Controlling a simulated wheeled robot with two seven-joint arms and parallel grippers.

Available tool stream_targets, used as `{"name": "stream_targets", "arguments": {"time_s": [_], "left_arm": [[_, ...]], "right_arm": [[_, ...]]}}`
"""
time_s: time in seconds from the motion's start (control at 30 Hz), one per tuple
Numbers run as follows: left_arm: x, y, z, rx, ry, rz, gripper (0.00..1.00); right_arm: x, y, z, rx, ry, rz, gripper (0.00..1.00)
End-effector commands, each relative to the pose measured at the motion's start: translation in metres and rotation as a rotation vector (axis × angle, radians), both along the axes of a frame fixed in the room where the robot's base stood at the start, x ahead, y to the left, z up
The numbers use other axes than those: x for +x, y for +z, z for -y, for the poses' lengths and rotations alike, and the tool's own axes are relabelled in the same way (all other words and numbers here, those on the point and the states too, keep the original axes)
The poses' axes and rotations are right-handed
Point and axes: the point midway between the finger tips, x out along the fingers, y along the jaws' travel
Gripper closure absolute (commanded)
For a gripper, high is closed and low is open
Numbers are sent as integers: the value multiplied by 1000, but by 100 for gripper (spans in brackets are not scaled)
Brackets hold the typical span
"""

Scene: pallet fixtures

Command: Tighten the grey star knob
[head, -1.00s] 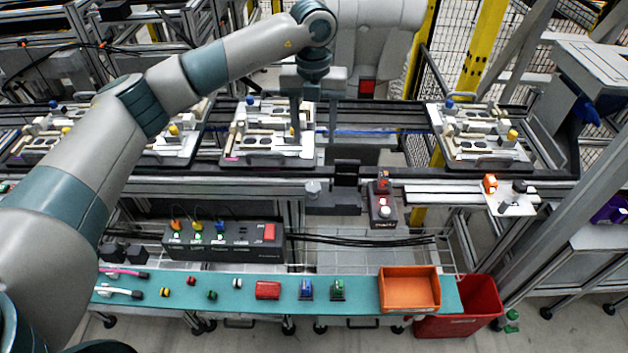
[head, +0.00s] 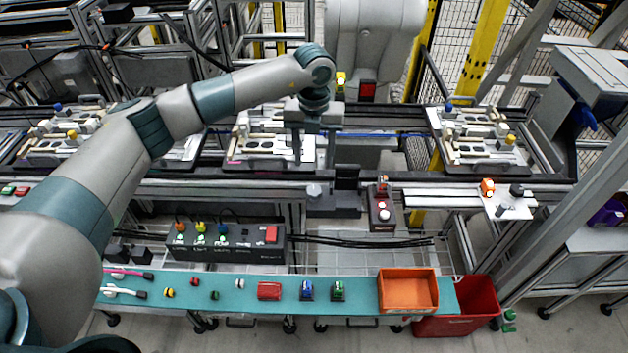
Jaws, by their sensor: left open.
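My left gripper (head: 297,158) points down over the right part of the middle pallet fixture (head: 258,160), a pale plate with beige blocks and dark oval recesses. Its jaws are open, with nothing visible between them. Whether the fingertips touch the fixture cannot be told. I cannot pick out the grey star knob; my gripper and forearm cover part of this fixture. My right gripper is not in view.
Another pallet fixture (head: 476,158) stands at the right on the conveyor, with a blue and a yellow knob. A black control box (head: 226,240), an orange bin (head: 408,305) and a teal bench (head: 240,305) with small parts lie in front.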

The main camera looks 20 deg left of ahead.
Motion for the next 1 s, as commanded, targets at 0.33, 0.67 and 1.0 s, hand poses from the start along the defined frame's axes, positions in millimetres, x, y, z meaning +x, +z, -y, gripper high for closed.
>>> {"name": "stream_targets", "arguments": {"time_s": [0.33, 0.67, 1.0], "left_arm": [[-1, -60, 1, 0, 0, -4, 50], [0, -103, 1, 0, 0, -1, 50], [0, -110, 0, -1, -1, 1, 50]], "right_arm": [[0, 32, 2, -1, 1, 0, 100], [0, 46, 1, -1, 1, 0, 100], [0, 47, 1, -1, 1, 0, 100]]}}
